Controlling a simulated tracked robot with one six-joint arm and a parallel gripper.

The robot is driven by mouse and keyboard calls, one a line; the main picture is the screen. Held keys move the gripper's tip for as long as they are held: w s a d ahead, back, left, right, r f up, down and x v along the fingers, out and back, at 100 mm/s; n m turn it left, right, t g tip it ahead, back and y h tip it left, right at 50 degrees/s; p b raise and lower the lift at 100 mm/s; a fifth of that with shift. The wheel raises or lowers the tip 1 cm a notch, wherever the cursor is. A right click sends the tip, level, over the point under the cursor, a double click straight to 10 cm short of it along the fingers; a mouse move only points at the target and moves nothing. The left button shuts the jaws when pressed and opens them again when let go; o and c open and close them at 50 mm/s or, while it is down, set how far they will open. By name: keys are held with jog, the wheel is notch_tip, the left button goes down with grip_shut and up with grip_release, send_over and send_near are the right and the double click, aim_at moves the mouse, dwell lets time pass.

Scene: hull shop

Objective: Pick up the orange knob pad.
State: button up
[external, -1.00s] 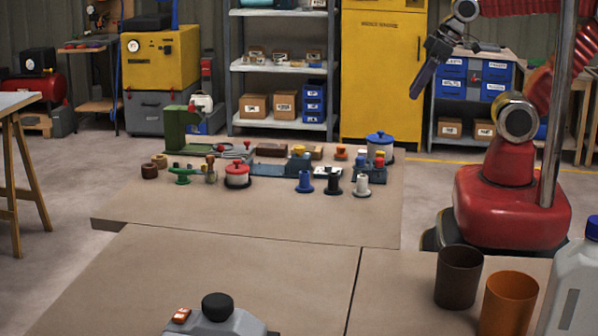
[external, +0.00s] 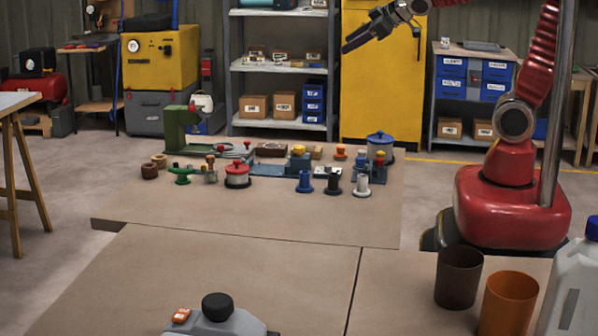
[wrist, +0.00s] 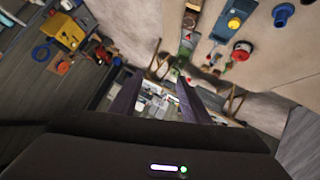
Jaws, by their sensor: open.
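The orange knob pad (external: 340,152) is a small orange piece at the back right of the far workbench in the external view. It stands left of the blue-lidded pot. I cannot make it out in the wrist view. My gripper (external: 347,46) is high above and behind the bench, in front of the yellow cabinet, well apart from the pad. Its two dark fingers are spread with nothing between them in the wrist view (wrist: 158,95).
The far bench (external: 250,215) holds a red-lidded pot (external: 237,175), the blue-lidded pot (external: 380,145), blue, black and white spools and a green machine (external: 178,130). The bench's front half is clear. Brown (external: 459,277) and orange (external: 508,305) cups stand on the near table.

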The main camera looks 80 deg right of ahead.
jog(key=w+d+r+n+t+y, duration=0.1)
jog(key=w+d+n+t, duration=0.1)
jog(key=w+d, duration=0.35)
jog(key=w+d+n+t, duration=0.2)
jog(key=w+d, duration=0.1)
jog(key=w, duration=0.6)
jog(key=w+d+f+n+y, duration=0.4)
jog(key=f+n+y, duration=0.1)
jog(key=f, duration=0.3)
jog(key=s+d+f+n+g+y, duration=0.1)
jog(key=s+f+g+y, duration=0.15)
jog(key=f, duration=0.45)
jog(key=s+d+f+n+g+y, duration=0.1)
jog(key=s+d+f+n+y, duration=0.1)
jog(key=s+f+y, duration=0.3)
jog(key=s+f+g+y, duration=0.1)
jog(key=s+f, duration=0.3)
jog(key=s+d+f+g+y, duration=0.1)
jog(key=s+f+g, duration=0.1)
jog(key=s+f, duration=0.2)
jog(key=s+d+f+g+y, duration=0.1)
jog(key=s+f+g, duration=0.1)
jog(key=s+f, duration=0.2)
jog(key=shift+s+n+g+y, duration=0.25)
jog(key=shift+s+n+y, duration=0.1)
jog(key=shift+s+n, duration=0.05)
